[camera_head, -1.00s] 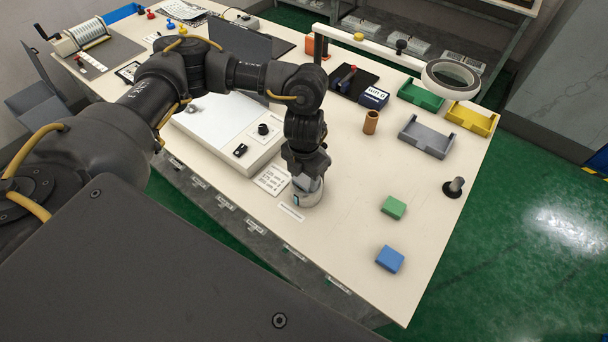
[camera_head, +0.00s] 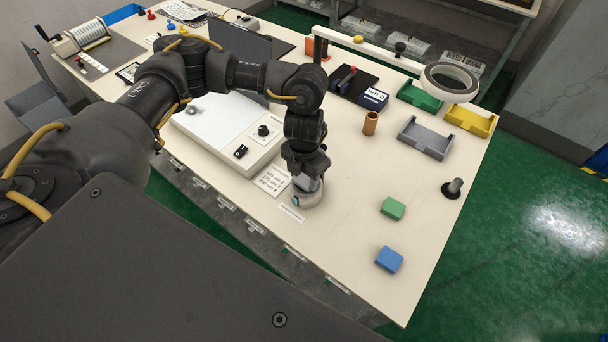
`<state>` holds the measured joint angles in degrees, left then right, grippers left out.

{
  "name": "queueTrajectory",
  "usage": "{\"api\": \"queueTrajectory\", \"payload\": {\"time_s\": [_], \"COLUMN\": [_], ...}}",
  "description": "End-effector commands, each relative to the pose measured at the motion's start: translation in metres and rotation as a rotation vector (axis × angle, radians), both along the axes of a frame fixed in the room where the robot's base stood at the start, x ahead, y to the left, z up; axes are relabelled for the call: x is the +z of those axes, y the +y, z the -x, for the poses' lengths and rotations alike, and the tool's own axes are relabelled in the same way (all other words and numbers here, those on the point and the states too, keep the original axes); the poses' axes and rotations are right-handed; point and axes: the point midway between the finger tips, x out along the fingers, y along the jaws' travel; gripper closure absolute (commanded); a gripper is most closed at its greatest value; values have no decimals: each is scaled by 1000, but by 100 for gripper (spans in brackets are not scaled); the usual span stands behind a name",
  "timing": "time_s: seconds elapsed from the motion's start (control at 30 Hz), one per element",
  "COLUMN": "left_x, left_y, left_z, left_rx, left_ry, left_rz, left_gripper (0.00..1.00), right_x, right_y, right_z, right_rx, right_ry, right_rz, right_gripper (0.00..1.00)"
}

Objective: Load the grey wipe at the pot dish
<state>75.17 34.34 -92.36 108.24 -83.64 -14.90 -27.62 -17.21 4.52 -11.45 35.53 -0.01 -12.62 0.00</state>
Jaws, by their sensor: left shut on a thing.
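My left gripper (camera_head: 306,182) points down at the near edge of the table, low over a round pale pot dish (camera_head: 309,203). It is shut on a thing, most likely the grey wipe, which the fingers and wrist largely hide. I cannot tell whether the wipe touches the dish. A green wipe block (camera_head: 393,208) and a blue one (camera_head: 389,260) lie on the table to the right. My right gripper is not in view.
Grey (camera_head: 425,139), green (camera_head: 419,96) and yellow (camera_head: 470,120) trays stand at the back right. A brown cylinder (camera_head: 370,124) and a dark-based post (camera_head: 453,188) stand upright. A white panel (camera_head: 226,129) lies left of my gripper. The table between gripper and blocks is clear.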

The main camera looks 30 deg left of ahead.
Motion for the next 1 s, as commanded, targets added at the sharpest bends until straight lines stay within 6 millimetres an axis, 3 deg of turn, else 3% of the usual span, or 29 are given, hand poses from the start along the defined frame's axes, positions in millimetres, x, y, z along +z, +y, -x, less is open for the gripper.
{"api": "queueTrajectory", "payload": {"time_s": [0.03, 0.6, 1.0], "left_x": [9, 58, 59], "left_y": [0, 0, 0], "left_z": [0, 0, 0], "left_rx": [0, 0, 0], "left_ry": [0, -1, -1], "left_rz": [0, 0, 0], "left_gripper": [67, 67, 67], "right_x": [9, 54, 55], "right_y": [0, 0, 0], "right_z": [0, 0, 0], "right_rx": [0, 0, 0], "right_ry": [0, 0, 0], "right_rz": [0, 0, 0], "right_gripper": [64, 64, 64]}}
